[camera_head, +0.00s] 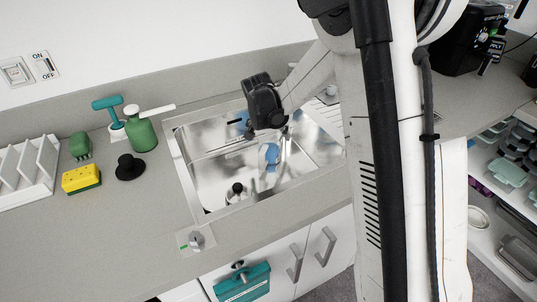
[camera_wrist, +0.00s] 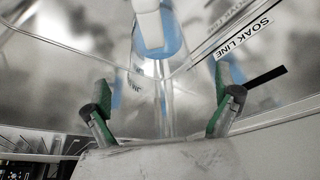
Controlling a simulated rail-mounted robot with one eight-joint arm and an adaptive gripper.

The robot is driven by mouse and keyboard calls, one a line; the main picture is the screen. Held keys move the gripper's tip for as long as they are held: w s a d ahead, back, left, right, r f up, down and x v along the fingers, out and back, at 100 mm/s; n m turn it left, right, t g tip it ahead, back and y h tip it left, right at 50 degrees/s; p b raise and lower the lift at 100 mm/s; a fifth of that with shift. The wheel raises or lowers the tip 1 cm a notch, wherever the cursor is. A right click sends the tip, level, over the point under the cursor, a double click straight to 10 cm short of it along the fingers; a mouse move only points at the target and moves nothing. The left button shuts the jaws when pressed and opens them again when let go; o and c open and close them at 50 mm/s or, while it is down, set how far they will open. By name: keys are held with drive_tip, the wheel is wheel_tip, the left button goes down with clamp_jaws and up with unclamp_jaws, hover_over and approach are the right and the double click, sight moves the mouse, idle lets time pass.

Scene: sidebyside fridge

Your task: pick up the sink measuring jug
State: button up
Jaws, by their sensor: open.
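My gripper is open in the wrist view (camera_wrist: 163,88), with a green-padded finger on each side and nothing visibly held between them. In the head view it reaches down over the steel sink (camera_head: 205,185), and its fingertips are hard to make out. A blue part, possibly of the measuring jug (camera_head: 271,153), shows in the sink just below my gripper. In the wrist view a blue and white piece (camera_wrist: 172,35) lies beyond the fingertips, near the top middle. I cannot tell for sure whether it belongs to the jug. The jug's full outline is not clear.
Left of the sink stand a green pump bottle (camera_head: 141,134), a black plunger-like stopper (camera_head: 129,167), a yellow sponge (camera_head: 81,179) and a white rack (camera_head: 28,172). A "SOAK LINE" label (camera_wrist: 243,39) shows in the wrist view. The front left counter is clear.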

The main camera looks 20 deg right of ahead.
drive_tip(key=shift+x, duration=2.75)
drive_tip(key=shift+r, duration=0.1)
drive_tip(key=shift+c, duration=0.2)
drive_tip(key=c, duration=1.8)
